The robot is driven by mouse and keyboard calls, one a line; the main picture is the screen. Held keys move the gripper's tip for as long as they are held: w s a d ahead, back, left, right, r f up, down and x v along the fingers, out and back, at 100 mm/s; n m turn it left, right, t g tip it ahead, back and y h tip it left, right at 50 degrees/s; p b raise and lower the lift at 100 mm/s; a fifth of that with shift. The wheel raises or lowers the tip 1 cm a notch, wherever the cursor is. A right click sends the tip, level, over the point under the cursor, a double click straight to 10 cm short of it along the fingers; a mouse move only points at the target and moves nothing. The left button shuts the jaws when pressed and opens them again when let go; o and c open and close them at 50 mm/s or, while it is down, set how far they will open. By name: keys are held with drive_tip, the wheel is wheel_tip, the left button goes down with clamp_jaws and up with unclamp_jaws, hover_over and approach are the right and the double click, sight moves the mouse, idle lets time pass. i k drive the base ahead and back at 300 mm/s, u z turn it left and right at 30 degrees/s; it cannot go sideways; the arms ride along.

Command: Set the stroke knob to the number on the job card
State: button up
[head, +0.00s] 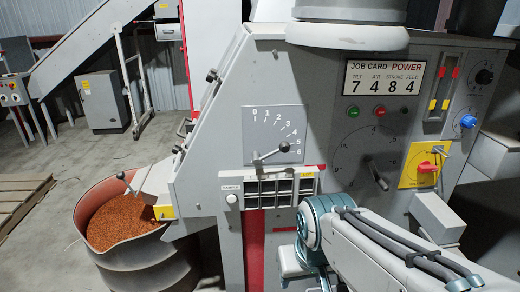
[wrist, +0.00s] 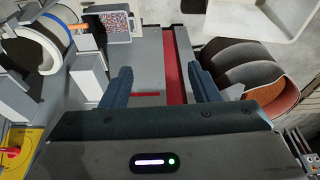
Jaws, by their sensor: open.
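The job card (head: 384,80) on the grey machine panel reads tilt 7, air 4, stroke 8, feed 4. Several controls show, but their labels are too small to read, so I cannot tell which is the stroke knob. A large round dial (head: 347,150) has a dark handle (head: 377,174) slanting down to the right. A black knob (head: 484,76) and a blue knob (head: 468,122) sit at the right; a red knob (head: 427,167) is on a yellow plate. In the wrist view my gripper (wrist: 161,82) is open, with nothing between its fingers. Its fingers are not clear in the head view.
A lever (head: 270,153) on a 0–6 scale plate (head: 276,135) points near 5. Below it is a sample rack (head: 266,190). A drum (head: 130,255) of copper-coloured granules stands left. My arm crosses the lower right, in front of the panel.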

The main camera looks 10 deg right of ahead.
sight(483, 77)
drive_tip(key=z, duration=1.55)
